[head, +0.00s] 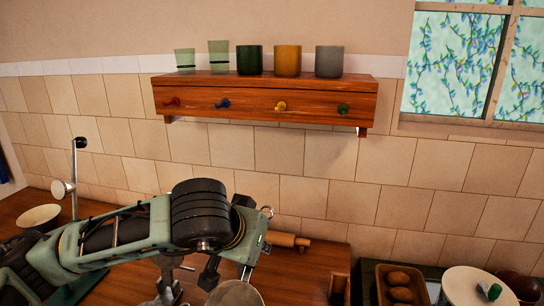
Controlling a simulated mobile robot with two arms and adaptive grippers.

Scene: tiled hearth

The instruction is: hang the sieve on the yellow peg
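The yellow peg (280,106) sticks out of the front of the wooden wall shelf (175,92), third from the left, with nothing hanging on it. My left gripper (227,272) points down, low in the middle of the view, well below the pegs. A round grey metal bowl, likely the sieve (236,294), shows right under its fingers and is cut off by the bottom edge. A small metal ring (268,212) shows beside the gripper's wrist; I cannot tell whether it belongs to the sieve. Whether the fingers grip anything is hidden. My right gripper is out of view.
The shelf also has a red peg (172,102), a blue peg (222,104) and a green peg (343,109). Several cups stand on top. A wooden roller-like piece (288,240) lies behind my gripper. A tray of brown round items (400,285) stands lower right. The tiled wall below the shelf is clear.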

